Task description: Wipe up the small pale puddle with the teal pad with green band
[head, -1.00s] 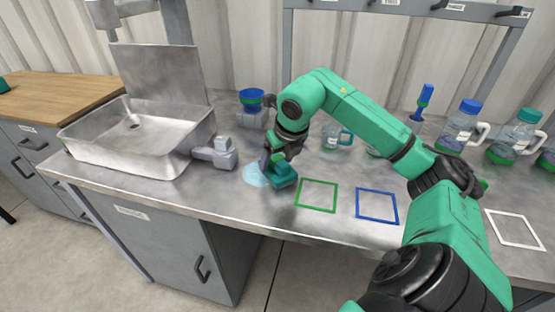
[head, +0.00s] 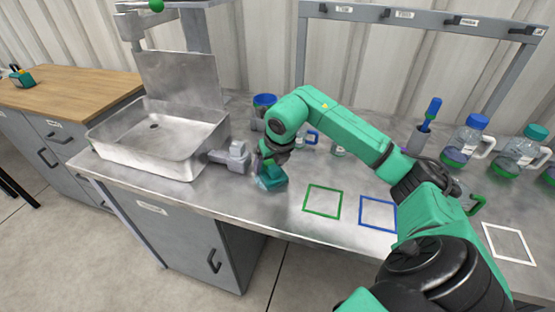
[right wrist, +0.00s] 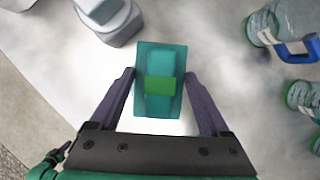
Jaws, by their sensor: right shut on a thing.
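The teal pad with green band (right wrist: 160,105) is between the fingers of my right gripper (right wrist: 159,78), which is shut on it. In the head view the pad (head: 271,180) is low at the worktop, just right of the grey tap-like fitting and left of the green outlined square. My right gripper (head: 268,160) is above it. I cannot make out the pale puddle now; the pad and gripper cover part of the area where it showed. My left gripper is not in view.
A metal sink (head: 160,140) and a grey fitting (head: 232,157) stand close on the left. Green (head: 322,215) and blue (head: 378,229) outlined squares lie to the right. Bottles and jugs (head: 467,140) stand toward the back right. The worktop's front edge is close.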

